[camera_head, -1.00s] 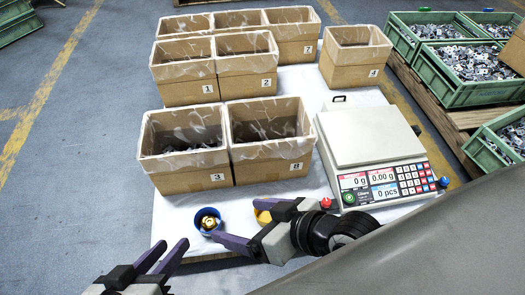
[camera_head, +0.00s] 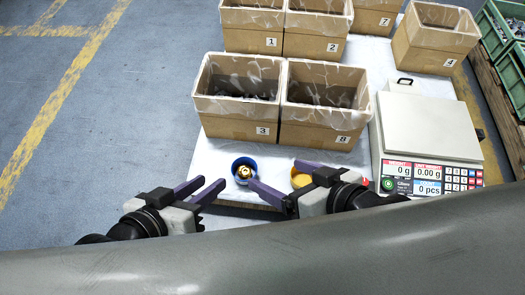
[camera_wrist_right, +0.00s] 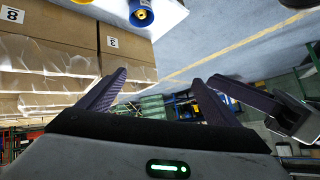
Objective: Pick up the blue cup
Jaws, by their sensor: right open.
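The blue cup (camera_head: 235,164) stands on the white table top near its front edge, with a gold-coloured part inside. It also shows at the top of the right wrist view (camera_wrist_right: 135,5). My left gripper (camera_head: 212,181) is open and empty, just left of the cup. My right gripper (camera_head: 275,173) is open, to the right of the cup, with one fingertip close to the cup's lower right; I cannot tell whether it touches. In the right wrist view nothing is between its jaws (camera_wrist_right: 160,78).
A yellow cup (camera_head: 301,180) stands right of the blue one, partly behind my right gripper. Cardboard boxes 3 (camera_head: 238,129) and 8 (camera_head: 318,134) stand behind the cups. A counting scale (camera_head: 430,130) is at the right. Grey floor (camera_head: 120,130) lies open at the left.

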